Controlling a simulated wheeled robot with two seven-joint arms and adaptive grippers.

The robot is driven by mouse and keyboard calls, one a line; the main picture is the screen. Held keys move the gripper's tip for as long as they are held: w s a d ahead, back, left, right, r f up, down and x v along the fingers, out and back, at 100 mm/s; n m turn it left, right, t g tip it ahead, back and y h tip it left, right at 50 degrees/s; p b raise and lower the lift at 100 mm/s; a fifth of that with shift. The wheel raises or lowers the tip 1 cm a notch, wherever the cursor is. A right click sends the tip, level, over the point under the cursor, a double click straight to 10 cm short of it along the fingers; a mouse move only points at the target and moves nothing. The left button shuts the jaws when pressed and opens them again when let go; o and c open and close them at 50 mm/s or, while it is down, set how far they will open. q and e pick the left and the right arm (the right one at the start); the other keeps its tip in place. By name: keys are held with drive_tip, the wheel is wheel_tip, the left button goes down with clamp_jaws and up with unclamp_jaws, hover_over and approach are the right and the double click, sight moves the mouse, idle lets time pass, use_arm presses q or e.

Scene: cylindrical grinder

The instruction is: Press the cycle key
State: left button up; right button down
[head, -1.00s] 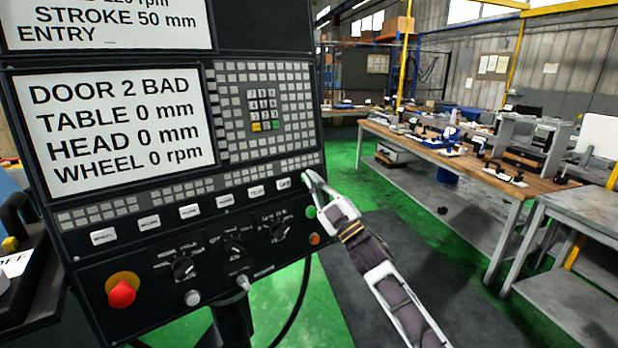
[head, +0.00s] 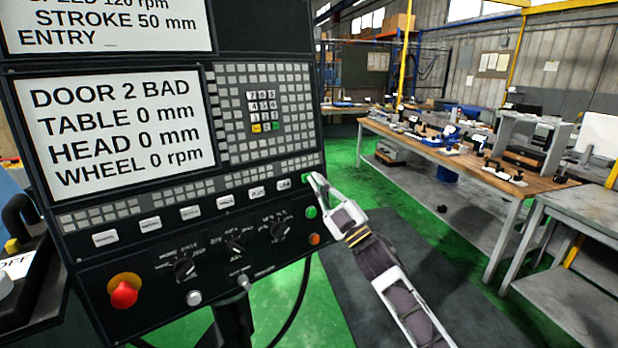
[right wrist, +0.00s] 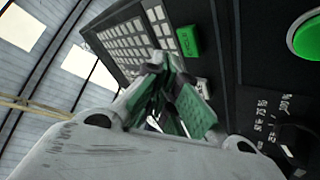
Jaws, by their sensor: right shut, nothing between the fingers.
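The control panel (head: 150,265) fills the left of the head view. It has a row of white labelled keys, such as the rightmost one (head: 283,184), and a small green key (head: 308,178) at the row's right end. The green key also shows in the right wrist view (right wrist: 188,41). I cannot read the labels, so I cannot tell which is the cycle key. My right gripper (head: 317,179) is shut and empty, its tips just right of the green key. Its fingers (right wrist: 163,72) also show in the right wrist view. Contact cannot be told. My left gripper is not in view.
A round green button (head: 310,212) and an orange one (head: 314,239) sit below the green key. A red stop button (head: 124,294) is at lower left. The screen (head: 115,130) reads DOOR 2 BAD. A workbench (head: 440,150) stands at right, with green floor between.

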drive_tip(key=shift+s+d+r+p, duration=0.2)
drive_tip(key=shift+s+d+p, duration=0.1)
drive_tip(key=shift+s+d, duration=0.4)
drive_tip(key=shift+s+d+r+p, duration=0.15)
drive_tip(key=shift+s+d+p, duration=0.15)
drive_tip(key=shift+s+d, duration=0.35)
drive_tip(key=shift+a, duration=0.15)
